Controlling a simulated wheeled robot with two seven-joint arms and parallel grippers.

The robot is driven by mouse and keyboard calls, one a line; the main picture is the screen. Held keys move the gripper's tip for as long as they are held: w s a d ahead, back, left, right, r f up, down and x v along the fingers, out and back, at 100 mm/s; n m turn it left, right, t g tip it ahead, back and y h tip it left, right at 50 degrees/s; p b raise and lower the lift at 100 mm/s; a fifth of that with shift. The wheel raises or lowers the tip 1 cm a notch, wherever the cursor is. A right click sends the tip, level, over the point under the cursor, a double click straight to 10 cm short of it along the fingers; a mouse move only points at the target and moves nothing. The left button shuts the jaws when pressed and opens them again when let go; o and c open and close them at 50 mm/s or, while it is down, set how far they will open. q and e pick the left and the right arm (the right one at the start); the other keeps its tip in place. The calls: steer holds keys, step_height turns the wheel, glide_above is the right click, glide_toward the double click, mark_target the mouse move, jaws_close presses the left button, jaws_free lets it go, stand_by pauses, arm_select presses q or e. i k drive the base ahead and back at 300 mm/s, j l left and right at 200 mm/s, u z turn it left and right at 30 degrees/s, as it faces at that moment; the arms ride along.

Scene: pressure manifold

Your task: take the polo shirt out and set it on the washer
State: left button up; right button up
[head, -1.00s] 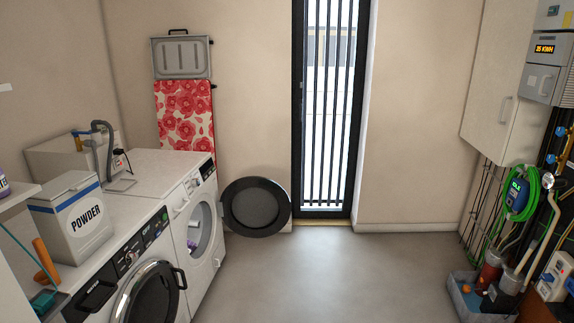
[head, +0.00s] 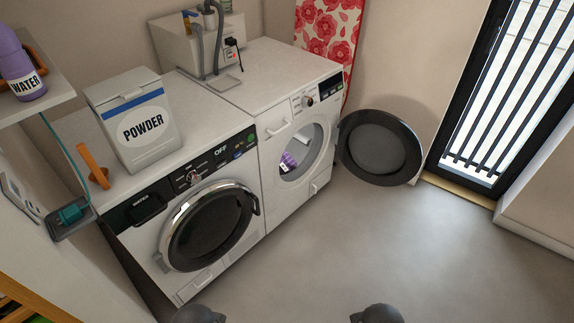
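The near machine (head: 212,228) is white with a black panel reading OFF, and its round dark glass door is shut. The far machine (head: 297,148) stands beside it with its round door (head: 379,147) swung wide open to the right. A small purple and white item (head: 289,160) shows inside the far machine's opening; I cannot tell whether it is the polo shirt. No other garment is visible. Only rounded dark parts of my own arms show at the bottom edge; neither gripper can be seen.
A white POWDER box (head: 137,120) and an orange-brown object (head: 95,168) stand on the near machine's top. A tank with hoses (head: 196,50) sits behind the far machine's top. A purple WATER bottle (head: 22,68) is on a shelf. The floor (head: 335,245) in front is clear.

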mark_target(288, 163)
steer(key=i+l+u, duration=0.1)
steer(key=i+l, duration=0.65)
steer(key=i+l+u, duration=0.15)
steer(key=i+l, duration=0.2)
steer(key=l, duration=0.15)
steer(key=i+l, duration=0.3)
steer(key=l, duration=0.15)
steer(key=i+l+u, duration=0.15)
steer(key=i+l, duration=0.2)
steer(key=l, duration=0.15)
